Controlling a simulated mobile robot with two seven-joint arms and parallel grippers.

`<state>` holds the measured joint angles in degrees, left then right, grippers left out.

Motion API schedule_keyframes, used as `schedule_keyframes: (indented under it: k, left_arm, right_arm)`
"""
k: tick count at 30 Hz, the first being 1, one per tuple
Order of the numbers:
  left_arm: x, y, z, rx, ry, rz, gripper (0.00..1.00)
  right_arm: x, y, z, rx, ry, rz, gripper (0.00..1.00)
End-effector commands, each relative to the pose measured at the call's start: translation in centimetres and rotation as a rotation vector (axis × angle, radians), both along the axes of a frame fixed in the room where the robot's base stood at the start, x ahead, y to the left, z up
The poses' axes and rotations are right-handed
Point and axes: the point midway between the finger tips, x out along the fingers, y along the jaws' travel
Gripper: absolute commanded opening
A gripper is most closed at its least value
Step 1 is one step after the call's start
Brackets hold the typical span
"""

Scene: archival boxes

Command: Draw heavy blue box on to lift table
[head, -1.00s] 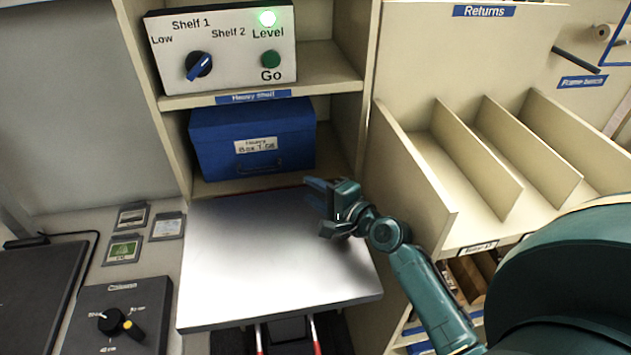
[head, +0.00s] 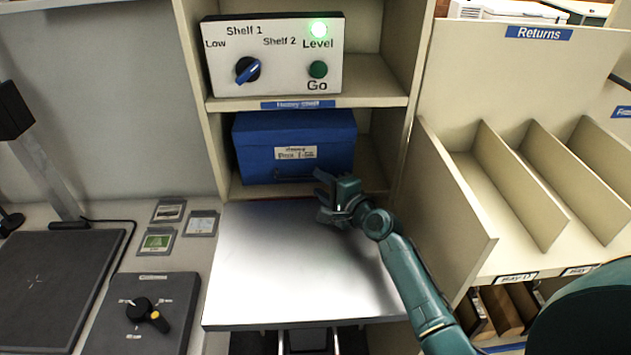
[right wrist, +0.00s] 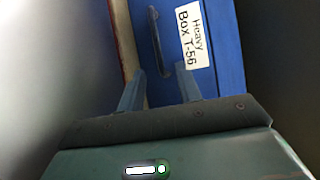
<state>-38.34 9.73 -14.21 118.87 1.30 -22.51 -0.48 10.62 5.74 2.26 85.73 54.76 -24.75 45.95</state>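The heavy blue box (head: 255,150) sits in the shelf opening marked Heavy shelf. Its white label reads Heavy Box T-56 in the right wrist view (right wrist: 193,35). A dark handle (right wrist: 155,35) is on its front, below the label in the head view. The lift table (head: 285,265) is a bare metal plate in front of the shelf, near the level of the shelf floor. My right gripper (head: 322,188) is above the table's far edge, just right of the handle. My left gripper is out of view.
Above the box is a control panel (head: 225,70) with a blue knob, a Go button and a lit green Level lamp. Returns slots (head: 515,185) stand at right. A dark dial box (head: 150,310) and several small framed cards lie left of the table.

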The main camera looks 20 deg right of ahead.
Motion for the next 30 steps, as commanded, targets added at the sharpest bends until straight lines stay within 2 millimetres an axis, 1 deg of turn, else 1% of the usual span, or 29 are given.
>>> schedule_keyframes:
  k: [1,3,7,11,19,30]
  left_arm:
    - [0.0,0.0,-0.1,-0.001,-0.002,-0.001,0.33]
    - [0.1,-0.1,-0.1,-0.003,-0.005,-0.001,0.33]
    - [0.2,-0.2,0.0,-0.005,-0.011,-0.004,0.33]
    - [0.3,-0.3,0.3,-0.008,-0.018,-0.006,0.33]
    - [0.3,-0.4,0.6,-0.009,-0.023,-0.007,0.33]
    - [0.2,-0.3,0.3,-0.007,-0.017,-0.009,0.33]
  right_arm:
    - [0.8,0.2,-0.1,0.001,-0.001,0.000,0.34]
    - [1.7,0.5,-0.3,0.001,-0.001,0.000,0.34]
    - [2.7,0.8,-0.5,0.000,0.000,0.000,0.34]
    - [3.2,0.9,-0.5,0.000,-0.001,0.000,0.34]
    - [3.2,0.9,-0.6,0.000,0.000,0.000,0.34]
    - [3.2,0.9,-0.6,0.000,0.000,0.000,0.04]
